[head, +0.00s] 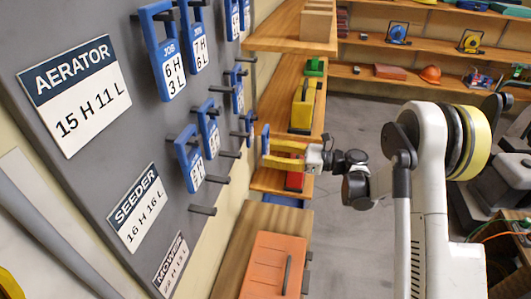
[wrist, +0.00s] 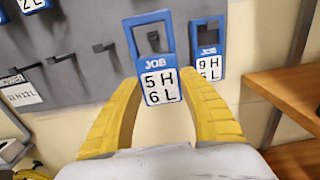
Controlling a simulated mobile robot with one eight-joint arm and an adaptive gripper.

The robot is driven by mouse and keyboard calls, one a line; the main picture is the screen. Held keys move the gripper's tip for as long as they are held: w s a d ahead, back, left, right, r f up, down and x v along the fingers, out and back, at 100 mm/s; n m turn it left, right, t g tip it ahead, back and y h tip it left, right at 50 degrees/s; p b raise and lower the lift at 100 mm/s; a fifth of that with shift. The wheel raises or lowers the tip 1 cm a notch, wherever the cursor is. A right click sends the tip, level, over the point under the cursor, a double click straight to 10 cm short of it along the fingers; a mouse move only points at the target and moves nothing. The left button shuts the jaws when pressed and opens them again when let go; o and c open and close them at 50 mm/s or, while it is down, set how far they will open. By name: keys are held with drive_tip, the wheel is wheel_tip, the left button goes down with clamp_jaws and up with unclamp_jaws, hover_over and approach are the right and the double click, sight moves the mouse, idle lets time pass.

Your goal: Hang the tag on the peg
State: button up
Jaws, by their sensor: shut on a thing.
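The held tag (wrist: 161,86) is a white card in a blue frame with an open loop at its top, reading JOB 5 H 6 L. My gripper (wrist: 158,98) is shut on it, a yellow finger at each side, and the tag faces the wrist camera nearly upright. In the head view my gripper (head: 287,155) is to the right of the grey board, and the tag (head: 265,139) shows as a thin blue edge. Bare dark pegs (wrist: 104,47) stick out of the board left of the tag; bare pegs (head: 202,210) also show in the head view.
The board carries AERATOR (head: 75,95), SEEDER (head: 138,208) and MOWER (head: 171,264) signs. Blue tags hang there, including 6 H 3 L (head: 165,60) and 9 H 6 L (wrist: 209,66). A wooden shelf (head: 284,30) and an orange box (head: 270,268) stand nearby.

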drive_tip(key=shift+s+d, duration=0.1)
drive_tip(key=shift+d, duration=0.45)
drive_tip(key=shift+w+r+m+t, duration=0.15)
drive_tip(key=shift+w+m+t, duration=0.15)
drive_tip(key=shift+t, duration=0.1)
drive_tip(key=w+d+r+m+t+h, duration=0.55)
drive_tip(key=d+m+t+h, duration=0.3)
drive_tip(key=t, duration=0.35)
drive_tip(key=s+d+r+m+t+h, duration=0.2)
drive_tip(key=s+d+m+h, duration=0.2)
drive_tip(key=d, duration=0.9)
drive_tip(key=m+h, duration=0.3)
drive_tip(key=h, duration=0.2)
drive_tip(key=shift+d+r+t, duration=0.2)
drive_tip(key=shift+t, duration=0.1)
